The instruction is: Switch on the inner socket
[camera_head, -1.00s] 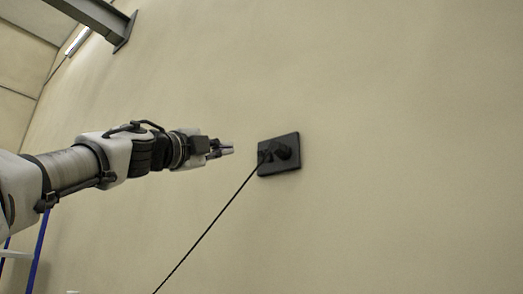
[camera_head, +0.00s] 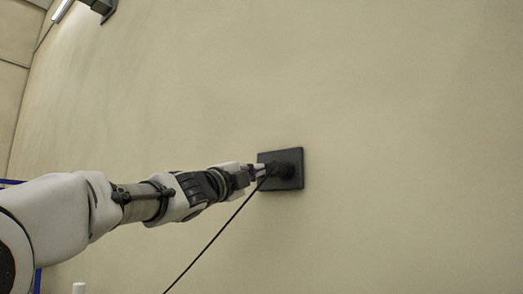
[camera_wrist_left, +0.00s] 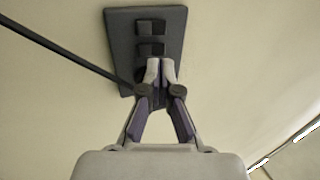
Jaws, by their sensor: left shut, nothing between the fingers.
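A dark square socket plate (camera_head: 293,155) is fixed on the wall, with a dark round plug-like part (camera_head: 284,170) standing out from it. My left gripper (camera_head: 262,171) is shut and empty, its tips at the plate's left side. In the left wrist view the plate (camera_wrist_left: 119,35) shows two dark raised rectangles, an upper one (camera_wrist_left: 151,28) and a lower one (camera_wrist_left: 151,48). The shut fingertips (camera_wrist_left: 160,68) overlap the plate just below the lower rectangle. I cannot tell whether they touch it. The fingers hide the part of the plate beneath them. My right gripper is out of view.
A black cable (camera_head: 217,235) runs from the plate down to the left; it also shows in the left wrist view (camera_wrist_left: 65,53). The beige wall (camera_head: 410,120) around the plate is bare. A grey beam end (camera_head: 103,8) is at top left.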

